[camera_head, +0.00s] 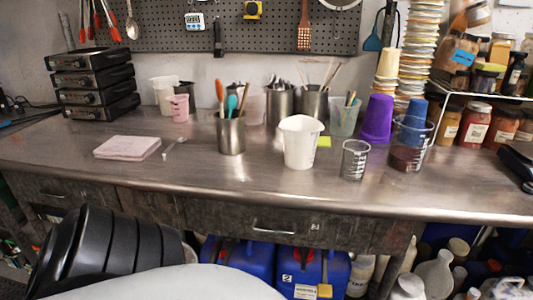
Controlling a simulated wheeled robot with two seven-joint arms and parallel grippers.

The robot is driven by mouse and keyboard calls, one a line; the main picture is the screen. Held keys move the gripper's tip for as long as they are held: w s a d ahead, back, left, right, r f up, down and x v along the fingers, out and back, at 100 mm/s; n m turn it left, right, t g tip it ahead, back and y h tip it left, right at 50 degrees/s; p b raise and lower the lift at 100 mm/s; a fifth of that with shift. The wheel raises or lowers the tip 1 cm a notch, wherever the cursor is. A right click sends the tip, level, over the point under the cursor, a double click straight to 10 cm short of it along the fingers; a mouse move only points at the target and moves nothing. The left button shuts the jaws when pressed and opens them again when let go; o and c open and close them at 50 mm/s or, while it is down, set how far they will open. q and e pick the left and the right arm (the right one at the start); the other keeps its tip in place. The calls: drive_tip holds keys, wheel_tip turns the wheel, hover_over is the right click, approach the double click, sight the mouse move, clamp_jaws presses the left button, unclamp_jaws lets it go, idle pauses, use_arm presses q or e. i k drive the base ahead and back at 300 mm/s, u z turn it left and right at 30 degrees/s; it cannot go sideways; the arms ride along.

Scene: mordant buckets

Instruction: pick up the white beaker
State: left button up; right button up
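The white beaker (300,145) stands upright on the metal worktop, right of the middle in the head view. It looks like an opaque white pitcher-like cup with a wide rim, and its inside is mostly hidden. A small clear graduated beaker (354,162) stands to its right, apart from it. A metal cup (231,137) holding tools stands to its left. Neither my left nor my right gripper shows in this view, and nothing touches the white beaker.
The metal worktop (130,175) is bare along its front edge. A larger glass beaker (411,142), a purple cup (377,120) and tool-filled containers stand beside and behind. A folded pink cloth (127,148) lies left. Blue canisters (246,257) stand below.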

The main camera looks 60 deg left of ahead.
sight(300, 144)
drive_tip(key=z, duration=0.05)
drive_tip(key=k, duration=0.25)
drive_tip(key=u, duration=1.2)
